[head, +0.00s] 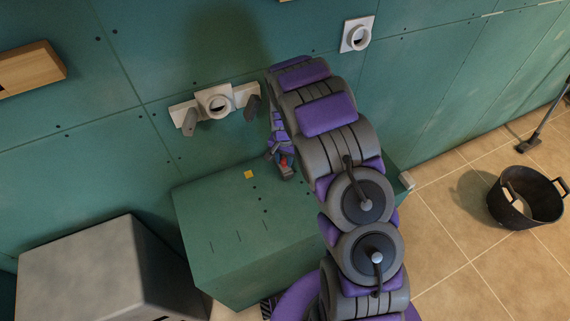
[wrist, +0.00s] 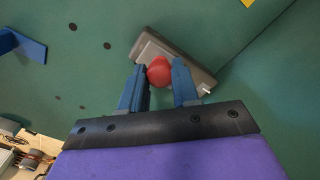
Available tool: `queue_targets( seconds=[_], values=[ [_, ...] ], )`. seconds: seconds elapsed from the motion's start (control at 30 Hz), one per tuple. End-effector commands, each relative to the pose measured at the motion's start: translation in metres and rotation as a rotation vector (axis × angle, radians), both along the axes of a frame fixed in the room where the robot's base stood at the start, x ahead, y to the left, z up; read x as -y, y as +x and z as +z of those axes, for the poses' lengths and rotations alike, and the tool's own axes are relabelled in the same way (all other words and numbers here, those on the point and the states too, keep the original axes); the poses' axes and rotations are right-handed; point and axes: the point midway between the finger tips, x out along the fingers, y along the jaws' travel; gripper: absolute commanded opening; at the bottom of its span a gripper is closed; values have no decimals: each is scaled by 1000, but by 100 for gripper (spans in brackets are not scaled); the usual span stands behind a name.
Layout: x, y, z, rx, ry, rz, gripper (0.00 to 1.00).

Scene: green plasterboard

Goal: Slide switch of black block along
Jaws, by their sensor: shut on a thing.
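The switch block (wrist: 196,70) looks dark grey in the wrist view, with a lighter plate along one side and a round red knob (wrist: 159,71). It lies against a green surface. My gripper (wrist: 163,82) has its blue fingers on either side of the red knob, shut on it. In the head view the block (head: 287,173) is small on the green box top, with a bit of red showing. My gripper (head: 280,158) reaches down to it there; its fingertips are too small to make out.
The green box (head: 225,225) has a small yellow square (head: 249,174) on top. White wall fittings (head: 214,101) (head: 357,34) are behind. A grey box (head: 85,265) stands at lower left. A black bucket (head: 525,205) stands on the tiled floor at right, with free floor before it.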

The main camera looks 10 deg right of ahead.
Motion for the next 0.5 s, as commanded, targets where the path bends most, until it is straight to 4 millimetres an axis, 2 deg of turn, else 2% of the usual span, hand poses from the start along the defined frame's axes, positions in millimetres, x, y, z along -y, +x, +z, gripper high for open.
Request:
queue_targets(
  seconds=[0.5],
  values=[
    [-1,7,0,-1,0,0,11]
  ],
)
